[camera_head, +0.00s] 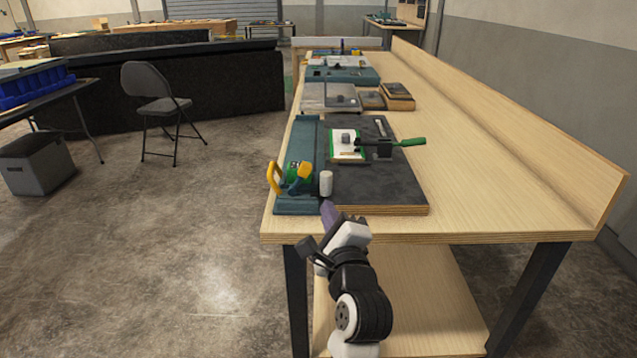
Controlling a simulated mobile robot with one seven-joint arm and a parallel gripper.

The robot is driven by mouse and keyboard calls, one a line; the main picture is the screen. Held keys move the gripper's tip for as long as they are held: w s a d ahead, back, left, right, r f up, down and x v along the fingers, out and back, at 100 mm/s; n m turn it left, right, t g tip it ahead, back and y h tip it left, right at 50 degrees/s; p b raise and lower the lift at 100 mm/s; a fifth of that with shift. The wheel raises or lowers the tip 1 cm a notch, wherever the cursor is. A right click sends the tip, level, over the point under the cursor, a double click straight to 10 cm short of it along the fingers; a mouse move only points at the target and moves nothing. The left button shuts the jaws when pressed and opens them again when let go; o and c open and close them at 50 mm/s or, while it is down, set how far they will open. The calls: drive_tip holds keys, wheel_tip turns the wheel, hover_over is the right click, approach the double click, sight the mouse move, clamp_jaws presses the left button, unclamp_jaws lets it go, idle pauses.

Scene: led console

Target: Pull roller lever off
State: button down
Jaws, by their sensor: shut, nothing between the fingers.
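A teal strip-shaped base (299,205) lies along the left front edge of the workbench. On its near end is a small mechanism with a yellow curved handle (273,177), a green part and a yellow-orange block (305,170). An upright white cylinder (326,184) stands just right of it; I cannot tell which of these parts is the roller lever. My gripper (328,208) is shut and empty, with its purple fingers pointing up toward the cylinder from the bench's near edge. Whether it touches anything is unclear.
A dark board (385,190) beside the base carries a clamp with a green handle (412,142) and a white-and-green plate (346,152). Grey panels (329,97) and wooden blocks (397,97) lie farther back. The bench's right side (480,170) is clear up to its raised wooden edge.

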sight(300, 176)
drive_tip(key=p+x, duration=0.2)
drive_tip(key=x, duration=0.6)
drive_tip(key=shift+w+a+r, duration=0.1)
drive_tip(key=shift+w+r, duration=0.1)
drive_tip(key=shift+w, duration=0.15)
drive_tip(key=shift+w+a, duration=0.15)
drive_tip(key=shift+w, duration=0.5)
drive_tip(key=shift+p, duration=0.35)
drive_tip(key=shift+a+r+n, duration=0.1)
drive_tip(key=shift+r+n, duration=0.05)
drive_tip(key=shift+n, duration=0.25)
